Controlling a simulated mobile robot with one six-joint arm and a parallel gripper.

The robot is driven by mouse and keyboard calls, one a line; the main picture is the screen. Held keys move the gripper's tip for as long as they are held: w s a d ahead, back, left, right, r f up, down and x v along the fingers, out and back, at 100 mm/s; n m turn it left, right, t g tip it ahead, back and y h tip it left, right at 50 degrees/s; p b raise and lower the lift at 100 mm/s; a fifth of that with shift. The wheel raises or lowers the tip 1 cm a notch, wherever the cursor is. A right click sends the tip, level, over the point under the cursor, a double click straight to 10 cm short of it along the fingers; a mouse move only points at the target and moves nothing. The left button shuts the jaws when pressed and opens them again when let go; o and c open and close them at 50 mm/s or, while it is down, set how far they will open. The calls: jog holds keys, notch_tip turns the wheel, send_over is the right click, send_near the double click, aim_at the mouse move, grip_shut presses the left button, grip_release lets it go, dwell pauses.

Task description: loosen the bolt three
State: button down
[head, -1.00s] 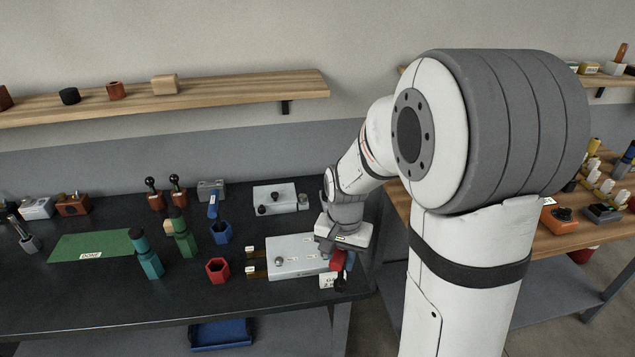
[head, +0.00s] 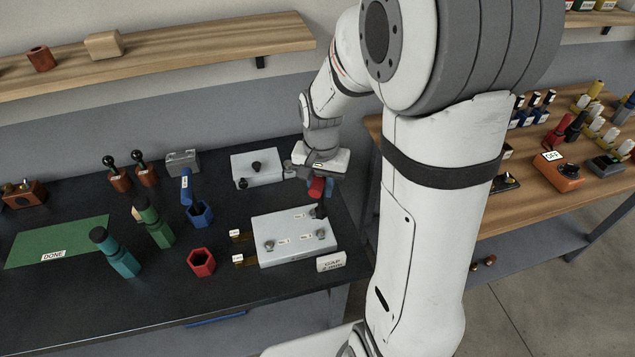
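The light grey cover plate (head: 290,255) lies on the dark bench in the head view, with small labels on its top. One bolt (head: 269,246) shows at its left and another (head: 321,234) at its front right. The bolt numbers are too small to read. My gripper (head: 320,184) is above the plate's far right corner and looks shut on a red-handled tool (head: 316,188). The tool's dark lower end (head: 318,211) points down at that corner. I cannot tell whether it touches a bolt there. The red holder (head: 202,263) left of the plate is empty.
A second grey plate (head: 257,167) lies behind. A sign (head: 331,262) stands at the front right. A green mat (head: 58,241) has free room.

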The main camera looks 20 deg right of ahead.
aim_at(320, 208)
jog(key=shift+f+b, duration=2.05)
jog(key=shift+f, duration=0.35)
jog(key=shift+s+f+b, duration=0.1)
jog(key=shift+f+b, duration=1.25)
jog(key=shift+f, duration=0.25)
